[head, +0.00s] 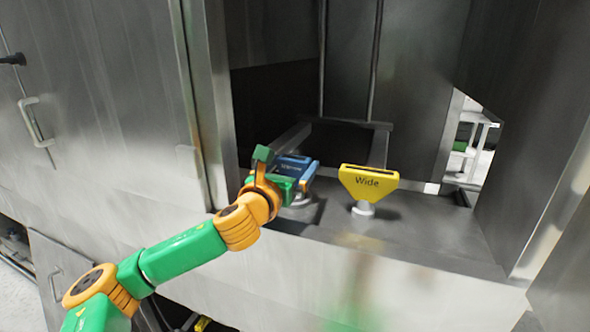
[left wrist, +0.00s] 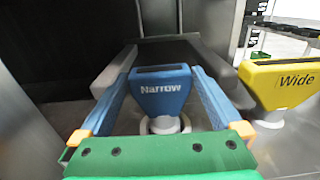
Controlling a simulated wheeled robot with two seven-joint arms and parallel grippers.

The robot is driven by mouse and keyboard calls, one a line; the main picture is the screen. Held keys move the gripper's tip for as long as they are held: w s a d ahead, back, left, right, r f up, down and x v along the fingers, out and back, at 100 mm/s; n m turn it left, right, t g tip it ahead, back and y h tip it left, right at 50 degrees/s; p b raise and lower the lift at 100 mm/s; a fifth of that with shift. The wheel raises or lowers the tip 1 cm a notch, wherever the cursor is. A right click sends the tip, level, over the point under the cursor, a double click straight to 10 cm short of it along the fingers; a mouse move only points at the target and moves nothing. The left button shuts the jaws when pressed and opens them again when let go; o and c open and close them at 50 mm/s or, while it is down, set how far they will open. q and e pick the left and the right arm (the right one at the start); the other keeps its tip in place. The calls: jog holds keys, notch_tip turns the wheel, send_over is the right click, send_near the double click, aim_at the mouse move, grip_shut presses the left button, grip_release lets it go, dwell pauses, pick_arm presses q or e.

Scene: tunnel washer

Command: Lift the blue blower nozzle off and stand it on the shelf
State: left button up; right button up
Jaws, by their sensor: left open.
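The blue blower nozzle (head: 292,161), lettered "Narrow" in the left wrist view (left wrist: 161,98), stands upright on a pale round base in the washer opening. My left gripper (head: 301,172) is at the nozzle. In the left wrist view, its two blue fingers (left wrist: 164,72) are open, one on each side of the nozzle. I cannot tell whether either finger touches it. In the head view the gripper partly hides the nozzle and its base. My right gripper is not in view. A white shelf rack (head: 478,122) shows through a gap at the right; whether it is the task's shelf is unclear.
A yellow nozzle lettered "Wide" (head: 368,183) stands close to the right of the blue one, also in the left wrist view (left wrist: 283,84). Metal walls enclose the opening at both sides. The grey ledge (head: 440,232) is bare at the front right.

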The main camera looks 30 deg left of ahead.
pick_arm(q)
jog(key=shift+s, duration=0.15)
jog(key=c, duration=0.4)
jog(key=shift+r, duration=0.1)
jog(key=c, duration=0.8)
